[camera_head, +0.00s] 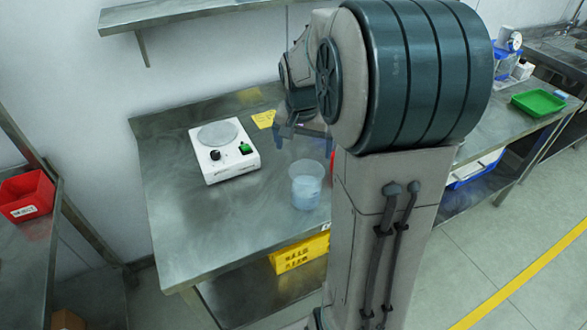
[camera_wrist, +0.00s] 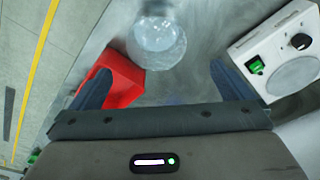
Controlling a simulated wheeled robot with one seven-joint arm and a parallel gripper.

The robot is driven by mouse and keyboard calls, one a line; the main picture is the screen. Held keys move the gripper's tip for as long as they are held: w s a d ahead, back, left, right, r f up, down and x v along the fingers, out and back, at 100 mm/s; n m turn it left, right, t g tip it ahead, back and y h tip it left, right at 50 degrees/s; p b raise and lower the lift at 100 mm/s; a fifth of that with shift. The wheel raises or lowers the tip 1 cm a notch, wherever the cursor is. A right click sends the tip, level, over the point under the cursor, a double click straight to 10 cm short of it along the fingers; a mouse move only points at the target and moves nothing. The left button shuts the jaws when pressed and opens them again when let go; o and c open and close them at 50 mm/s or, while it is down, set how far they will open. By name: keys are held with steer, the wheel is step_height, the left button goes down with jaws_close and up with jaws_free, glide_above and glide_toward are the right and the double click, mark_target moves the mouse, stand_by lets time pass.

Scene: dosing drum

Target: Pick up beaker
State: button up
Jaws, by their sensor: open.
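The clear beaker (camera_head: 306,190) stands upright on the metal table, with whitish or pale blue contents. It also shows at the top centre of the wrist view (camera_wrist: 158,45), beyond the fingertips and roughly centred between them. My gripper (camera_head: 302,138) is open and empty, above and behind the beaker in the head view. Nothing touches the beaker that I can see.
A white stirrer or hot plate (camera_head: 222,150) stands left of the beaker; it is at right in the wrist view (camera_wrist: 285,50). A red bin (camera_wrist: 125,82) lies near my left finger. A yellow note (camera_head: 264,119) lies behind. The table's front left is clear.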

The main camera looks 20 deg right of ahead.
glide_toward(307, 177)
steer(key=shift+s+a+f+m+p, duration=0.2)
steer(key=shift+s+a+p, duration=0.1)
steer(key=shift+s, duration=0.15)
steer(key=shift+s+a+f+m+p, duration=0.1)
steer(key=shift+s+a+f+p, duration=0.15)
steer(key=shift+s, duration=0.25)
steer(key=shift+s+f, duration=0.15)
steer(key=shift+f, duration=0.4)
steer(key=shift+f+p, duration=0.6)
steer(key=shift+f, duration=1.6)
steer(key=shift+d, duration=0.1)
steer(key=c, duration=1.3)
steer(key=shift+r, duration=0.1)
steer(key=shift+c, duration=0.3)
steer(key=shift+r, duration=0.1)
